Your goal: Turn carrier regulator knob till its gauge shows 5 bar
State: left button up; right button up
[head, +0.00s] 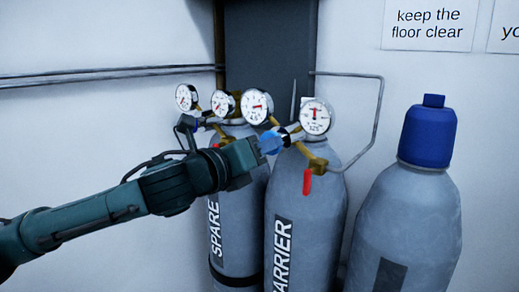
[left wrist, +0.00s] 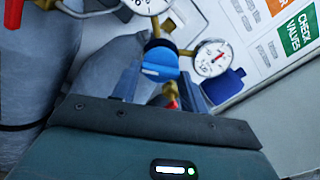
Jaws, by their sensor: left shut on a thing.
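The carrier cylinder (head: 327,200) is grey and labelled CARRIER. Its regulator carries two round white gauges, a left one (head: 256,107) and a right one (head: 316,117), both with red needles. The right one's needle points roughly upward; I cannot read the figures. Its blue knob (head: 271,142) shows at the tip of my left gripper (head: 259,147). In the left wrist view the blue knob (left wrist: 160,62) sits between the fingers of my left gripper (left wrist: 160,85), which is shut on it. A gauge (left wrist: 212,58) shows right of the knob there. My right gripper is not in view.
The spare cylinder (head: 226,258) with two gauges stands left of the carrier one, partly behind my left arm. A red-handled valve (head: 307,181) hangs below the carrier regulator. A blue-capped cylinder (head: 405,230) stands at the right. Pipes (head: 376,125) run along the wall.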

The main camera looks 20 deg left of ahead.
pick_arm(q)
jog(key=o, duration=1)
jog(key=shift+b+v, duration=4.6)
jog(key=shift+v, duration=2)
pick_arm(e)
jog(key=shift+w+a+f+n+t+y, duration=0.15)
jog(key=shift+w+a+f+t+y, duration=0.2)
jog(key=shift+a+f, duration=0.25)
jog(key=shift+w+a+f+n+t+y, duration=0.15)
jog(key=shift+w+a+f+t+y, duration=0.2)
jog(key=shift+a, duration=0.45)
